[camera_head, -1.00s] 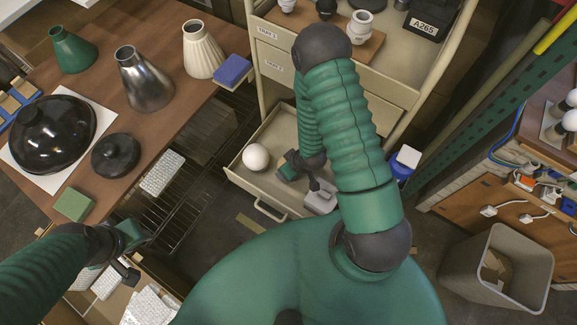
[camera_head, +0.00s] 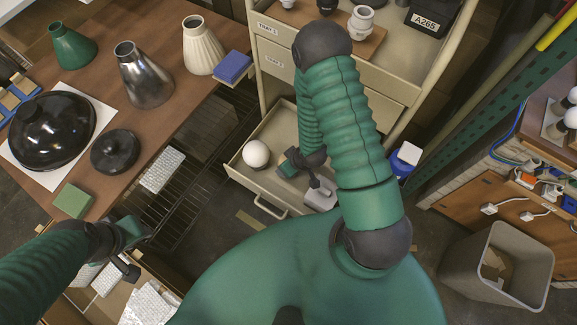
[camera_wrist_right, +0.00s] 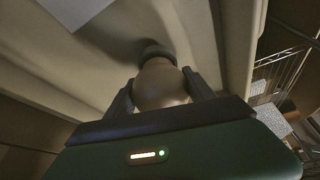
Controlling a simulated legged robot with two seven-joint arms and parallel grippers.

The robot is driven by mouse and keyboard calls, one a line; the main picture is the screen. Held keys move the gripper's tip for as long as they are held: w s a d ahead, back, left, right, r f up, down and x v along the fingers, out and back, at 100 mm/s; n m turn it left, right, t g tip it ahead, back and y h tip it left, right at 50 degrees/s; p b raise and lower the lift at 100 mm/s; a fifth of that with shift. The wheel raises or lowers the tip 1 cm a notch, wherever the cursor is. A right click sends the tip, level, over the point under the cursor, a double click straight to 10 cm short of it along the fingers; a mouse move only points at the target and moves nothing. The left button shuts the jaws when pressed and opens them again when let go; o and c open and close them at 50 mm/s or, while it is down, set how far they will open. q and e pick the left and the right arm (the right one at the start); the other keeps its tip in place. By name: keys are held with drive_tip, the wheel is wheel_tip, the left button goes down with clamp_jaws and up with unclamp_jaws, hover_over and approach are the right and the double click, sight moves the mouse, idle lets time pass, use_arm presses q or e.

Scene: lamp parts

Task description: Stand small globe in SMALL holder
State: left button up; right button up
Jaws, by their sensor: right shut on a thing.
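My right gripper (camera_wrist_right: 160,90) is shut on a pale rounded bulb (camera_wrist_right: 160,85), taken to be the small globe. Its dark neck points away from the palm, towards a pale surface with a soft shadow. In the head view this gripper (camera_head: 288,166) is over the open drawer (camera_head: 262,186), and what it holds is hidden there. A white globe (camera_head: 256,154) is in the drawer, just left of the gripper. I cannot tell which part is the SMALL holder. My left gripper (camera_head: 128,250) is at the lower left beside the table; its fingertips are unclear.
White fittings (camera_head: 362,20) stand on a wooden board on the cart top. A pale grey block (camera_head: 320,197) is by the drawer's front right. Lampshades (camera_head: 146,75) and black domes (camera_head: 52,130) stand on the left table. A bin (camera_head: 497,265) is at lower right.

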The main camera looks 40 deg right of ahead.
drive_tip(key=shift+f+b, duration=0.4)
drive_tip(key=shift+f, duration=0.45)
idle(1.8)
drive_tip(key=o, duration=1.3)
drive_tip(key=shift+o, duration=0.2)
drive_tip(key=p+v, duration=0.2)
drive_tip(key=v, duration=0.7)
drive_tip(key=shift+w+r+p, duration=0.1)
drive_tip(key=shift+p, duration=0.3)
drive_tip(key=a+r+g+p, duration=0.1)
drive_tip(key=r+p, duration=0.3)
drive_tip(key=r, duration=1)
drive_tip(key=a+r+m+p, duration=0.1)
drive_tip(key=a+r+p, duration=0.3)
drive_tip(key=r, duration=1)
drive_tip(key=shift+s+a+r+g+h+p, duration=0.3)
drive_tip(key=shift+r+g+p, duration=0.1)
drive_tip(key=shift+p, duration=0.3)
